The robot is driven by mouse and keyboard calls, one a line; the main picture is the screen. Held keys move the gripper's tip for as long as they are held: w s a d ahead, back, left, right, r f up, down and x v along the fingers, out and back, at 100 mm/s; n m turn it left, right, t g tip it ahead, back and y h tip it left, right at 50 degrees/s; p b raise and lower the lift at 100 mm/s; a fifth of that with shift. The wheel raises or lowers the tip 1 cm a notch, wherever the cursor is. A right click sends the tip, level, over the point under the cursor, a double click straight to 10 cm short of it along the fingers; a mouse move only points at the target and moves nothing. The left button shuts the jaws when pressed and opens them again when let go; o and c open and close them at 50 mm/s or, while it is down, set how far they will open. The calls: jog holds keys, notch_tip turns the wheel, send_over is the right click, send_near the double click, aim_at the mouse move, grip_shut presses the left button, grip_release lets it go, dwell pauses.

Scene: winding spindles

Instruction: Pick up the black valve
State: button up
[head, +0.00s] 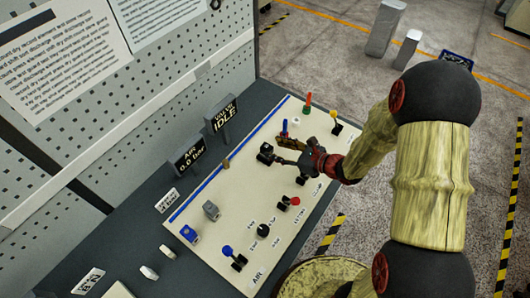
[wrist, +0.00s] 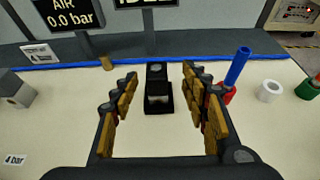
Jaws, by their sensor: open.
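The black valve (wrist: 157,90) is a small upright black block on a flat black base, with a lighter patch low on its front. It stands on the cream panel (wrist: 60,125). In the head view the valve (head: 265,152) is just left of my gripper (head: 280,150). In the wrist view my fingers are spread to either side of the valve, with gaps left and right. My gripper is open and holds nothing. How far the fingertips are from the valve in depth is hard to tell.
A blue peg with a red base (wrist: 237,68) stands close right of my fingers, then a white ring (wrist: 270,91). A small brown cylinder (wrist: 107,63) is behind left. Display signs (head: 190,157) stand behind the blue strip. Knobs and levers (head: 263,230) occupy the panel's front.

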aim_at(272, 149)
jog(key=x, duration=0.5)
jog(key=shift+s+a+b, duration=0.1)
jog(key=shift+s+b, duration=0.1)
jog(key=shift+b, duration=0.15)
jog(key=c, duration=1.1)
grip_shut()
